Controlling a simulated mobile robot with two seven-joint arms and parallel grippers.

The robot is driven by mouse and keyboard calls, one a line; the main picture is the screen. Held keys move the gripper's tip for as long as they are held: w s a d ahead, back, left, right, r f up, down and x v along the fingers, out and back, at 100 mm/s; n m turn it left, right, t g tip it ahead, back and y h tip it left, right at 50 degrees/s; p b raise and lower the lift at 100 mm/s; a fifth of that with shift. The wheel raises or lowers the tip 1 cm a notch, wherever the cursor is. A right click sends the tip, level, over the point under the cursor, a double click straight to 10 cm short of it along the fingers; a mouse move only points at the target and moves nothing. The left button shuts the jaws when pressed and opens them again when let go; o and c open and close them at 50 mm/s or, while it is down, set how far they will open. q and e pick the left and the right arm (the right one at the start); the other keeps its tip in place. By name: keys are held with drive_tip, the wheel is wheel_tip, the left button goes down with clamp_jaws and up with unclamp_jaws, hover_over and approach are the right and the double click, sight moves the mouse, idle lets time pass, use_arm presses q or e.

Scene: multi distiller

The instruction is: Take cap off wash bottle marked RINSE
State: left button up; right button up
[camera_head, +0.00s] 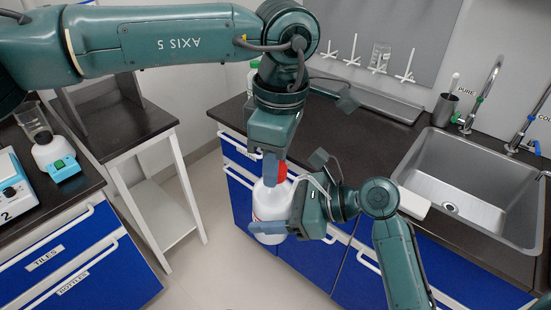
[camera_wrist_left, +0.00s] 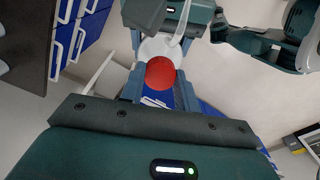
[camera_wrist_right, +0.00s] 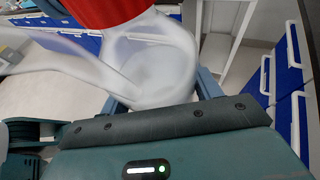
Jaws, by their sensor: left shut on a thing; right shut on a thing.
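The wash bottle (camera_head: 272,204) is white and translucent, with a red cap (camera_head: 282,172) and a curved white spout tube. Its label is too small to read. My left gripper (camera_head: 272,170) comes from above and is shut on the red cap, which also shows in the left wrist view (camera_wrist_left: 160,73). My right gripper (camera_head: 275,228) is shut around the bottle's body from the right, holding it in the air in front of the counter. The right wrist view shows the bottle (camera_wrist_right: 150,70) with the red cap (camera_wrist_right: 105,10) at its top. I cannot tell whether cap and bottle are apart.
A dark counter (camera_head: 385,155) with a steel sink (camera_head: 455,185) stands behind and right, over blue drawers.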

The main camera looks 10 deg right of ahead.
use_arm(q)
drive_tip(key=n, duration=0.6)
drive_tip(key=shift+n, duration=0.4)
drive_tip(key=n, duration=0.8)
drive_tip(key=shift+r, duration=0.1)
drive_tip(key=n, duration=0.4)
drive_tip(key=shift+n, duration=0.4)
drive_tip(key=n, duration=1.2)
drive_tip(key=shift+n, duration=0.3)
drive_tip(key=n, duration=0.3)
